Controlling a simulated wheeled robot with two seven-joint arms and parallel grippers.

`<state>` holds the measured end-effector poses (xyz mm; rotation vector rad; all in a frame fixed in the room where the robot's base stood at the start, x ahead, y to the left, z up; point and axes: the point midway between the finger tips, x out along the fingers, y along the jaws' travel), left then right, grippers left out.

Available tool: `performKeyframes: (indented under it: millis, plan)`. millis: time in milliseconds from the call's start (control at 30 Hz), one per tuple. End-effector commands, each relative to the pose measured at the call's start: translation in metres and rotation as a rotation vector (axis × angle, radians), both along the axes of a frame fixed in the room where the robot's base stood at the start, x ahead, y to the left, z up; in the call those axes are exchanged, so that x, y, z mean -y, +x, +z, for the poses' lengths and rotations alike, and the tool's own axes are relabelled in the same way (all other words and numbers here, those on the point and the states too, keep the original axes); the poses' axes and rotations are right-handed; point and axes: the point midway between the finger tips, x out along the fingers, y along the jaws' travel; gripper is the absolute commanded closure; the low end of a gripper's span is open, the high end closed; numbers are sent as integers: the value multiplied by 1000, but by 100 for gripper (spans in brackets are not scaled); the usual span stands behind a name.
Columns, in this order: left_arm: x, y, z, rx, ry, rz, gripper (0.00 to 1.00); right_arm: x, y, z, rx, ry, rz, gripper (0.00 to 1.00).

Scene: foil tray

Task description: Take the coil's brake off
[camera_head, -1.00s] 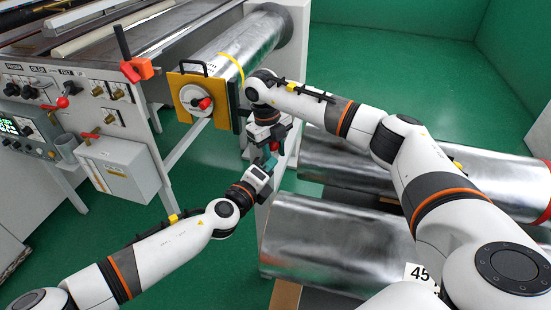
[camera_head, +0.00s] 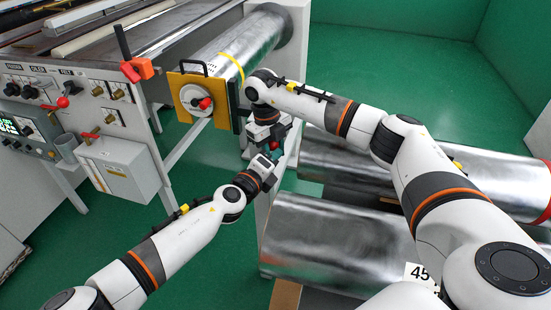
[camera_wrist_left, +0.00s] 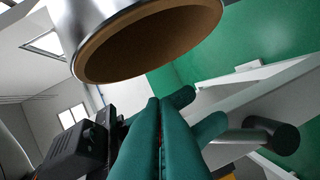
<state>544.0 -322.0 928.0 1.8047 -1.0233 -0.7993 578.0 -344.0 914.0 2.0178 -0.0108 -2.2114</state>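The shiny foil coil (camera_head: 258,45) with a yellow strap lies on the machine; a yellow plate (camera_head: 176,91) with a white disc and red knob (camera_head: 205,104) stands at its near end. I cannot tell for certain which part is the brake. My left gripper (camera_head: 273,154) is below and right of that plate, close to my right gripper (camera_head: 280,140); they overlap in the head view. In the left wrist view, my left gripper's teal fingers (camera_wrist_left: 160,130) lie almost together, with a thin reddish line between them. My right gripper's fingertips are hidden.
A silver roll end with a brown core (camera_wrist_left: 150,40) hangs above the fingers in the left wrist view. Large foil rolls (camera_head: 330,235) lie at right. The control panel (camera_head: 40,115), a grey box (camera_head: 120,168) and a red-orange clamp (camera_head: 137,69) are at left. Green floor is open behind.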

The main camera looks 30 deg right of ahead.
Motion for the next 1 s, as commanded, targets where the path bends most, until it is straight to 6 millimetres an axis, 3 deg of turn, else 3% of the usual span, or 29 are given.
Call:
performKeyframes:
  millis: [33,167,200,300,733,1000]
  plan:
    - [-5,10,5,9,-4,24,100,1,0,2,1,0,-2,100]
    - [-6,13,6,12,-5,31,100,1,0,2,-2,-1,-2,100]
    - [-7,13,6,13,-5,32,100,1,-1,2,-2,-1,-2,61]
    - [-7,13,6,13,-4,31,100,1,-1,1,-4,-1,-1,47]
    - [-5,11,5,10,-3,27,100,-1,-2,3,-9,0,3,47]
    - [-6,10,3,8,-1,25,100,-4,4,41,-3,1,2,47]
